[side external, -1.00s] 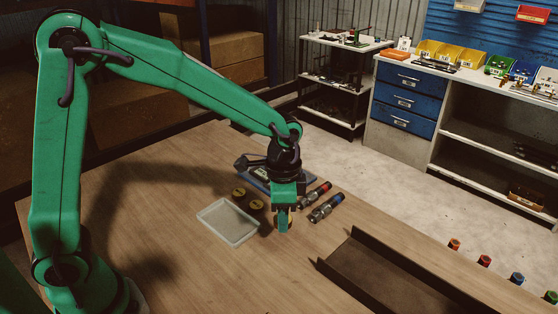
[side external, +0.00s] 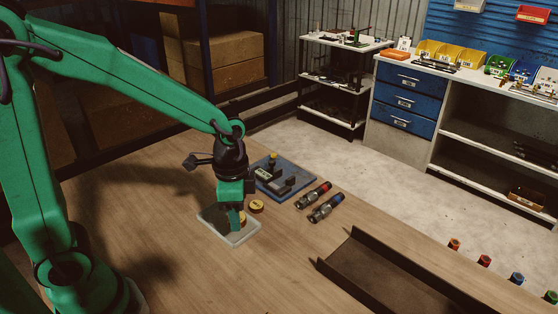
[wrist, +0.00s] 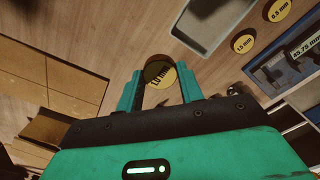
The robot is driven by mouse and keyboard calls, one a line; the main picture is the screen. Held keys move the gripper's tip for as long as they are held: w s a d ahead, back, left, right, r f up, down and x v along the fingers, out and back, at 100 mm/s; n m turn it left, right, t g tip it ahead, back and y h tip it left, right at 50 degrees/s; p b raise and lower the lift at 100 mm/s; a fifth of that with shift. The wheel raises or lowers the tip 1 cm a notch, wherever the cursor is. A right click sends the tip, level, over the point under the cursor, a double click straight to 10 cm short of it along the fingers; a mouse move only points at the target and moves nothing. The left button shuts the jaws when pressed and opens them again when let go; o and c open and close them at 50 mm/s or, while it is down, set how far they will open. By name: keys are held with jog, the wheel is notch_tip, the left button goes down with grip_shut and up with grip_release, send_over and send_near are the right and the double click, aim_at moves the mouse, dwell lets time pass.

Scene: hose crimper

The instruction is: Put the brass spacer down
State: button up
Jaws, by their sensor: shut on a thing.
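My gripper (side external: 238,222) is shut on a round brass spacer (wrist: 160,72) marked 1.0 mm. In the wrist view the spacer sits between the green fingertips, its yellow label facing the camera. In the side view its yellow face (side external: 242,217) shows partly behind a finger. My gripper overlaps the pale shallow tray (side external: 220,234) there. In the wrist view the tray (wrist: 211,16) lies beyond the fingers to the upper right, with wood behind the spacer. I cannot tell the spacer's height or whether it touches anything.
Two other spacers, 1.5 mm (wrist: 243,41) and 0.5 mm (wrist: 278,10), lie beside the tray. A blue plate with a gauge (side external: 284,177) and two dark fittings, red-tipped (side external: 313,195) and blue-tipped (side external: 326,208), are to the right. A dark channel (side external: 395,280) lies front right. Front-left wood is clear.

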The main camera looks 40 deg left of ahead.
jog(key=shift+a, duration=0.1)
jog(key=w+a+f, duration=0.1)
jog(key=a+f, duration=0.1)
jog(key=a, duration=0.1)
jog(key=w+a+f, duration=0.2)
jog(key=a, duration=0.2)
jog(key=w+a+f, duration=0.1)
jog(key=a+f, duration=0.2)
jog(key=shift+w+a, duration=0.25)
jog(key=shift+a, duration=0.05)
jog(key=shift+f, duration=2)
jog(key=shift+f, duration=0.15)
jog(key=o, duration=1.1)
